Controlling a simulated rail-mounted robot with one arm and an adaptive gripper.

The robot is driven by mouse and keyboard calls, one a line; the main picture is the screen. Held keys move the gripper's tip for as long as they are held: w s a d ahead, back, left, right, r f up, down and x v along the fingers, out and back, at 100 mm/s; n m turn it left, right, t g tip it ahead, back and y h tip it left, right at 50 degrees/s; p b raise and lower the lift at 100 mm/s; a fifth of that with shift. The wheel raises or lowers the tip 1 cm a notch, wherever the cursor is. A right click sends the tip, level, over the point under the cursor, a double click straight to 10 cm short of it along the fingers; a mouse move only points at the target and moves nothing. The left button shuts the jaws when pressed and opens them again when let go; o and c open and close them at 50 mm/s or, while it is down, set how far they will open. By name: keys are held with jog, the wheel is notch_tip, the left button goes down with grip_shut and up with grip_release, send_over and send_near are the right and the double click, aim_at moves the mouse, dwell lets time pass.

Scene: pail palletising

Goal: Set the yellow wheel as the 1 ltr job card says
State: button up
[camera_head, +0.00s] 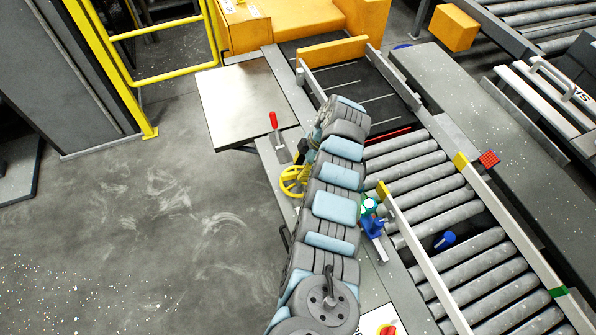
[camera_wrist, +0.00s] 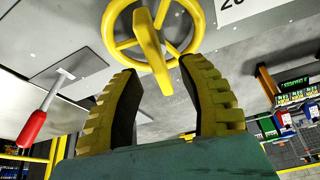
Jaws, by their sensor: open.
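The yellow wheel (camera_wrist: 152,35) fills the top of the wrist view. It has spokes and a thick yellow bar across its front that points down toward the gripper. In the head view the wheel (camera_head: 293,181) is at the left side of the conveyor frame, partly hidden by my arm. My gripper (camera_wrist: 165,70) is open, its two ribbed yellow fingers spread below the wheel, with the bar's lower end between the fingertips. I cannot tell whether they touch it. I cannot make out the 1 ltr job card in either view.
A red-handled lever (camera_wrist: 45,113) hangs left of the fingers and also shows in the head view (camera_head: 274,126). A white plate with "20" (camera_wrist: 232,8) is right of the wheel. A roller conveyor (camera_head: 430,205) runs right of my arm. A blue clamp (camera_head: 372,222) stands close by.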

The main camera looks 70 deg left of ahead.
jog(key=shift+x, duration=1.2)
grip_shut()
